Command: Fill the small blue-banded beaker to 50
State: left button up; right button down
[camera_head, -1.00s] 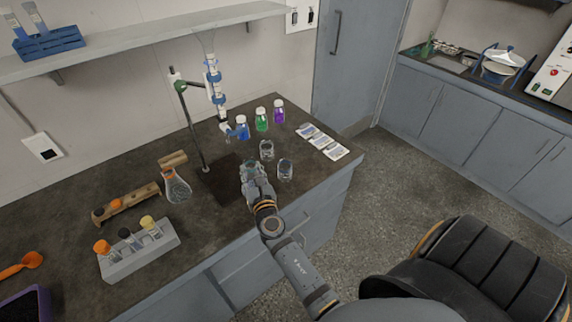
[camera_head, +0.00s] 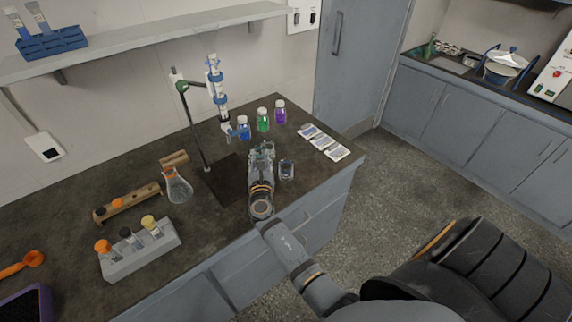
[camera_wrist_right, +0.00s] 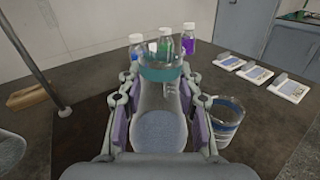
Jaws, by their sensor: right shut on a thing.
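My right gripper (camera_head: 262,150) is shut on a clear glass beaker, which shows between its fingers in the right wrist view (camera_wrist_right: 163,73) with a teal-blue band near the top. The gripper hides most of it in the head view. A second clear beaker (camera_head: 287,170) stands on the bench just to the right; in the right wrist view (camera_wrist_right: 226,120) it has a blue band. I cannot tell which is smaller. A burette (camera_head: 218,88) with blue fittings hangs on a stand (camera_head: 190,125) behind the gripper. My left gripper is out of view.
Blue (camera_head: 243,127), green (camera_head: 262,120) and purple (camera_head: 280,112) bottles stand behind the gripper. A flask (camera_head: 177,186), a wooden rack (camera_head: 128,203) and a grey rack (camera_head: 140,250) stand to the left.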

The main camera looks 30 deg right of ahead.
jog(key=shift+s+d+r+m+p, duration=0.15)
jog(key=shift+s+d+m+p, duration=0.1)
jog(key=shift+d+m, duration=0.4)
jog(key=shift+s+d+r+m+p, duration=0.1)
jog(key=shift+d+r+m+p, duration=0.15)
jog(key=shift+m, duration=0.6)
jog(key=shift+s+d+f+m+y, duration=0.1)
jog(key=shift+d+m+y, duration=0.05)
jog(key=shift+d+m, duration=0.25)
jog(key=shift+s+d+f+m+y, duration=0.15)
jog(key=shift+d+m, duration=0.15)
jog(key=shift+m, duration=0.2)
jog(key=m, duration=0.1)
jog(key=d+f+m, duration=0.1)
jog(key=m, duration=0.1)
jog(key=shift+s+d+y+b, duration=0.2)
jog(key=shift+y+b, duration=0.1)
jog(key=shift+b, duration=0.1)
jog(key=shift+f+m+b, duration=0.35)
jog(key=shift+m+b, duration=0.05)
jog(key=shift+m, duration=0.4)
jog(key=shift+r+m+g+y, duration=0.3)
jog(key=shift+r+m+y, duration=0.1)
jog(key=shift+m, duration=0.3)
dwell(1.5)
jog(key=shift+m, duration=0.6)
dwell(1.3)
